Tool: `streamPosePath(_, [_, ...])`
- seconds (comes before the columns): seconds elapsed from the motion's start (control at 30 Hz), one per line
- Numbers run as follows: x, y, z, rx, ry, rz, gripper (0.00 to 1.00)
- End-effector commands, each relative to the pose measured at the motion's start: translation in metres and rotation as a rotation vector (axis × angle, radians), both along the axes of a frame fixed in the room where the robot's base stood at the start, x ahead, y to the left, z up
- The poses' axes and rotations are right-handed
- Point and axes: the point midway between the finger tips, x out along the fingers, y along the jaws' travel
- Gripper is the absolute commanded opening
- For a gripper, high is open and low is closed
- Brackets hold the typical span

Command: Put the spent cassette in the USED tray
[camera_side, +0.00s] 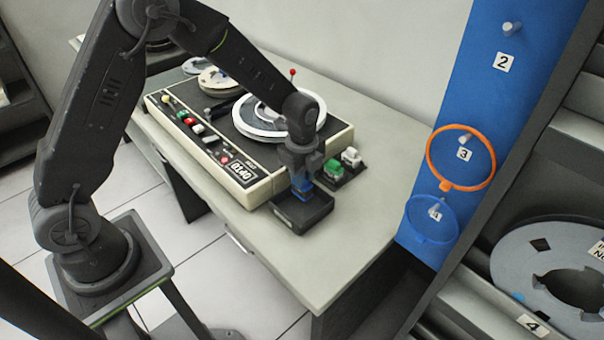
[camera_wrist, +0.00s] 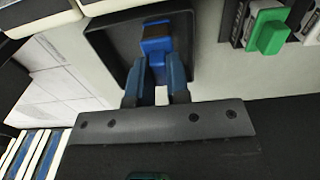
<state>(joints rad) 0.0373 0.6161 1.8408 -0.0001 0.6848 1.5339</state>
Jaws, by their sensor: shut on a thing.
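A small blue block, which looks like the cassette (camera_wrist: 156,34), is at the fingertips of my gripper (camera_wrist: 155,68) in the wrist view. My gripper (camera_side: 301,180) is shut on it, with the dark blue fingers on either side. In the side view the gripper points down over a small black open tray (camera_side: 302,217) on the desk's front edge. The tray also shows in the wrist view (camera_wrist: 104,48), with the block inside its outline. I cannot tell whether the block touches the tray floor. No USED label is readable on the tray.
A cream tape deck (camera_side: 228,183) with reels stands left of the tray. The desk (camera_side: 365,215) is clear to the right. A blue pegboard (camera_side: 455,110) with rings stands farther right.

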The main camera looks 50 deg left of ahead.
Motion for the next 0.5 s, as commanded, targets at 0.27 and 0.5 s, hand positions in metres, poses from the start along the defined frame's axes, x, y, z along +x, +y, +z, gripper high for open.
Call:
streamPosePath(0.27, [0.000, 0.000, -0.006, 0.000, 0.001, 0.000, 0.00])
streamPosePath(0.5, [0.000, 0.000, -0.012, 0.000, 0.000, 0.000, 0.00])
